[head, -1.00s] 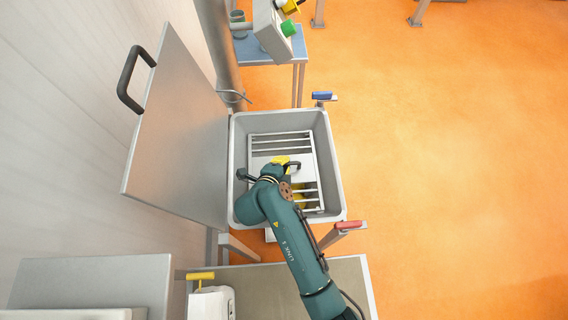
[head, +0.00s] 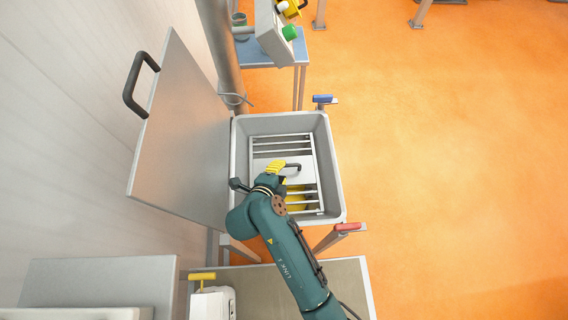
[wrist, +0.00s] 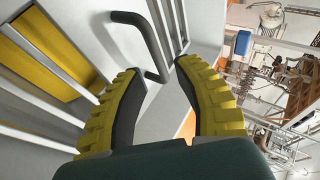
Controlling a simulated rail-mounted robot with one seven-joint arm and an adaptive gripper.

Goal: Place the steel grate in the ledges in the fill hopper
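The steel grate (head: 304,173) lies inside the grey fill hopper (head: 239,140), with bars at both ends and a plain plate in the middle. It looks roughly level, but I cannot tell whether its edges sit on the ledges. A black handle (head: 293,166) stands on the plate. My gripper (head: 276,167) is over the plate, just left of the handle. In the wrist view my gripper (wrist: 157,68) has its yellow fingers apart, with the lower bend of the handle (wrist: 133,19) showing between the tips. The grate's plate (wrist: 85,28) fills the area behind it.
The hopper's raised lid (head: 185,130) stands along the left side. Red (head: 348,227) and blue (head: 323,99) handles stick out at the hopper's right corners. A control box with a green button (head: 289,33) stands behind. Open orange floor lies to the right. Yellow shows beneath the bars.

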